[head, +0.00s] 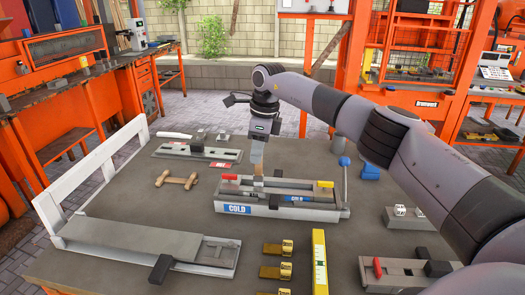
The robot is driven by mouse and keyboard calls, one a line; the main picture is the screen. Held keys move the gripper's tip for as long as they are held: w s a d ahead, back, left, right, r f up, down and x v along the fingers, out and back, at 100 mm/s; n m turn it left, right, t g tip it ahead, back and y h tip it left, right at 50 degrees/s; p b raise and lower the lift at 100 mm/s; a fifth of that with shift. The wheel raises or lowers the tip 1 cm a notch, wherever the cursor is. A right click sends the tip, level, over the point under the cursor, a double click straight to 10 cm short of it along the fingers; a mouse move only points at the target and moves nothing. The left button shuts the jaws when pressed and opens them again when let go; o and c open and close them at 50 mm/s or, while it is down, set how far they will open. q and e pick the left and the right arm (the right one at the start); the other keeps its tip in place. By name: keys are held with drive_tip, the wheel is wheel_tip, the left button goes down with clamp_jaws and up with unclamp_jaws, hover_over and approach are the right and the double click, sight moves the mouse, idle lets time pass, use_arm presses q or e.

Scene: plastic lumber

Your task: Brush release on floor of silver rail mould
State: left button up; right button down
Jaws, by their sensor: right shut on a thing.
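My right gripper (260,142) reaches in from the right and points down over the middle of the table. It is shut on a tan brush (258,169), whose lower end is just above or at the grey tray labelled COLD (290,211); I cannot tell whether it touches. A long grey metal mould (135,245) lies at the front left. Another grey mould (185,150) lies at the back left. I cannot tell for sure which is the silver rail mould. My left gripper is out of view.
A wooden mallet-like piece (176,181) lies left of centre. A grey fixture with a red handle (408,273) is front right. A blue-knobbed lever (345,175) rises at the tray's right end.

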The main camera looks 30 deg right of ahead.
drive_tip(key=shift+w+a, duration=1.15)
drive_tip(key=shift+a, duration=0.15)
drive_tip(key=shift+r, duration=0.1)
drive_tip(key=shift+r, duration=0.5)
drive_tip(key=shift+d, duration=0.1)
drive_tip(key=shift+s+d+f+b, duration=0.1)
drive_tip(key=shift+s+d+b, duration=0.5)
drive_tip(key=shift+s+d, duration=0.3)
drive_tip(key=s+d, duration=0.9)
drive_tip(key=d, duration=0.1)
drive_tip(key=shift+d+b, duration=0.35)
drive_tip(key=shift+b, duration=0.05)
idle(0.4)
